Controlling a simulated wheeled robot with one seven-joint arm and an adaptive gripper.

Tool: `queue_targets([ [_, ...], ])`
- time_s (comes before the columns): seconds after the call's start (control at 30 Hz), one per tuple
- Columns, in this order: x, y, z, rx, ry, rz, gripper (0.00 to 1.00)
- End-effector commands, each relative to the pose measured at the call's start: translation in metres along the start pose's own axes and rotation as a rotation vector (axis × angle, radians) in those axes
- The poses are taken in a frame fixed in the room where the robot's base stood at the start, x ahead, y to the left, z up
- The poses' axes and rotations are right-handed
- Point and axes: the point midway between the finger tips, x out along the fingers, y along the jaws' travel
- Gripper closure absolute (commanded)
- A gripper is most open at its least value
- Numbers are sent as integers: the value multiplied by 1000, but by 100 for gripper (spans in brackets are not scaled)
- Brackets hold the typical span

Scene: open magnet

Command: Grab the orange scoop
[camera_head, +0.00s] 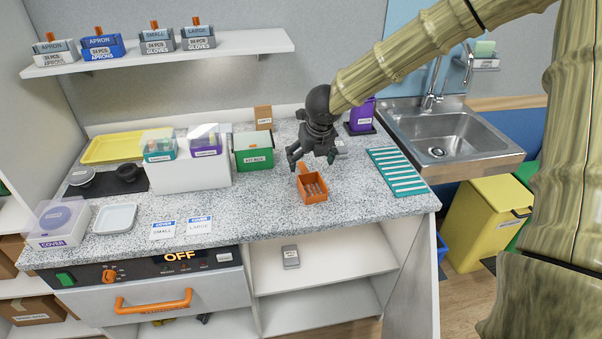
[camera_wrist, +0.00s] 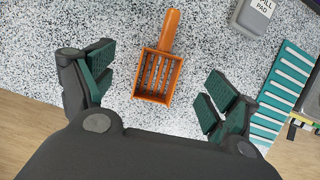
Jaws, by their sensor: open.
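The orange scoop (camera_head: 313,189) lies on the speckled counter (camera_head: 262,213). It has a slotted square basket and a short round handle. In the head view its handle points back towards my gripper (camera_head: 311,160), which hangs just above and behind it. In the wrist view the scoop (camera_wrist: 158,75) lies between and beyond my two green-padded fingers, with the handle pointing to the top. My gripper (camera_wrist: 158,95) is open and empty, its fingers spread wide on either side of the basket. It does not appear to touch the scoop.
A green box (camera_head: 253,151) and a white bin (camera_head: 190,173) stand left of the scoop. A teal slatted mat (camera_head: 397,171) lies to the right, before the sink (camera_head: 447,137). A grey pad (camera_wrist: 257,17) lies near the handle. Counter in front of the scoop is clear.

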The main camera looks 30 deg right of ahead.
Motion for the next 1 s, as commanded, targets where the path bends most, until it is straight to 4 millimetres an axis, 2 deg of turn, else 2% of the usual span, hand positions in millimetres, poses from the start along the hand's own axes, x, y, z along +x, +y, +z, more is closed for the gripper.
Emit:
queue_targets([
  [0.4, 54, 2, 4, -4, 9, -2, 12],
  [0.67, 64, 0, 4, -1, 8, -2, 12],
  [1.0, 99, -5, -4, -2, 9, -3, 12],
])
